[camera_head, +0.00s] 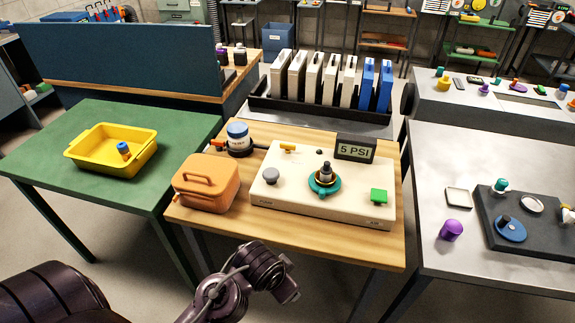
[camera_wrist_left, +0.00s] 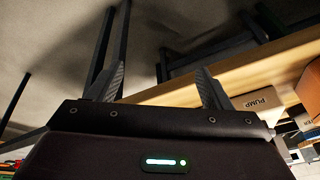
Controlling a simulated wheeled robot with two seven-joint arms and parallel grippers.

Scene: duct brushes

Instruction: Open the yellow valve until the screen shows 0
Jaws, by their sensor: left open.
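The yellow valve (camera_head: 288,147) is a small bar handle at the back left of a cream panel (camera_head: 330,211) on the wooden table. The screen (camera_head: 355,149), a dark box at the panel's back right, reads 5 PSI. My left gripper (camera_head: 290,291) is low in front of the wooden table, well apart from the valve. In the left wrist view the gripper (camera_wrist_left: 160,83) has its two fingers spread with nothing between them. The valve does not show clearly there. My right gripper is in neither view.
A teal fitting (camera_head: 325,184), a grey knob (camera_head: 270,176) and a green button (camera_head: 379,195) sit on the panel. An orange case (camera_head: 206,190) and a blue-and-white canister (camera_head: 238,136) stand left of it. The wooden table's front edge (camera_head: 290,247) lies between gripper and panel.

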